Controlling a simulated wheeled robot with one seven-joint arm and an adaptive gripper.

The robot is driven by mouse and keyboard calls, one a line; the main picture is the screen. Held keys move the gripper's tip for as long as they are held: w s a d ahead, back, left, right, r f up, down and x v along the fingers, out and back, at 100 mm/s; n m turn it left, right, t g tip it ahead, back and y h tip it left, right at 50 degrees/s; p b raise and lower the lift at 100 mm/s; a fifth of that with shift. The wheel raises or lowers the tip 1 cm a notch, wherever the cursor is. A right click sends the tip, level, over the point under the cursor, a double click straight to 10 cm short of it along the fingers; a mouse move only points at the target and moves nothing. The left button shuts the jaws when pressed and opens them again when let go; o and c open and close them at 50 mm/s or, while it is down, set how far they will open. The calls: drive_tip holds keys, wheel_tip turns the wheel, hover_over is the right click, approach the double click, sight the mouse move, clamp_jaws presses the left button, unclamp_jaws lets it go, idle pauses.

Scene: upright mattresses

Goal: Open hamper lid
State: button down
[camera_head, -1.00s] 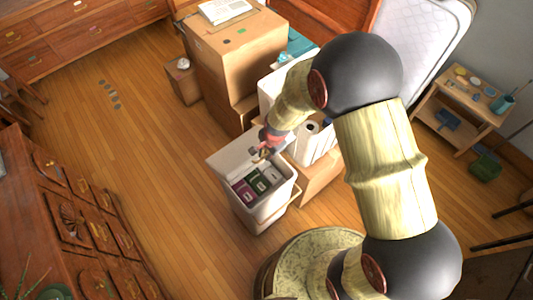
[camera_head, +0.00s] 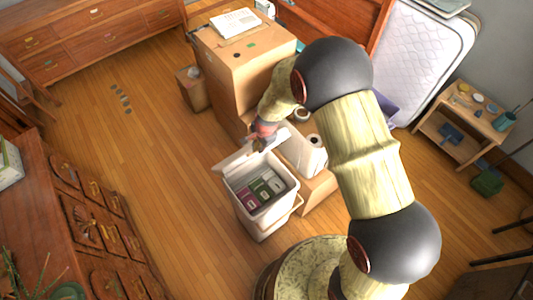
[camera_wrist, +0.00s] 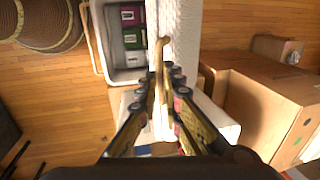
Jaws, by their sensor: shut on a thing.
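The white hamper (camera_head: 264,226) stands on the wood floor left of my arm, its top open, with several green, purple and white boxes inside. Its white lid (camera_head: 236,160) is raised at the hamper's far side, partly hidden by my gripper. In the wrist view the lid (camera_wrist: 172,20) runs beside the hamper's opening (camera_wrist: 125,77), and a thin gold handle (camera_wrist: 161,62) stands out from it. My gripper (camera_wrist: 161,85) is shut on the handle, its fingers on either side. In the head view my gripper (camera_head: 262,142) is small and partly blocked by the wrist.
A cardboard box (camera_head: 238,70) stands behind the hamper, with a smaller box (camera_head: 193,88) beside it. A carved wooden dresser (camera_head: 95,225) is at the left. Floor between dresser and hamper is clear.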

drive_tip(key=w+a+r+g+h, duration=0.1)
drive_tip(key=w+a+r+g, duration=0.1)
drive_tip(key=w+a, duration=0.5)
drive_tip(key=shift+w+a+r+h+p, duration=0.3)
drive_tip(key=shift+w+r+p, duration=0.25)
drive_tip(key=shift+w, duration=1.35)
drive_tip(key=shift+g, duration=0.3)
drive_tip(key=c, duration=2.4)
unclamp_jaws()
drive_tip(key=shift+o, duration=1.4)
drive_tip(key=shift+w+a, duration=0.1)
drive_tip(key=shift+w, duration=0.2)
drive_tip(key=shift+o, duration=1)
drive_tip(key=shift+s+r, duration=0.1)
drive_tip(key=shift+r, duration=0.15)
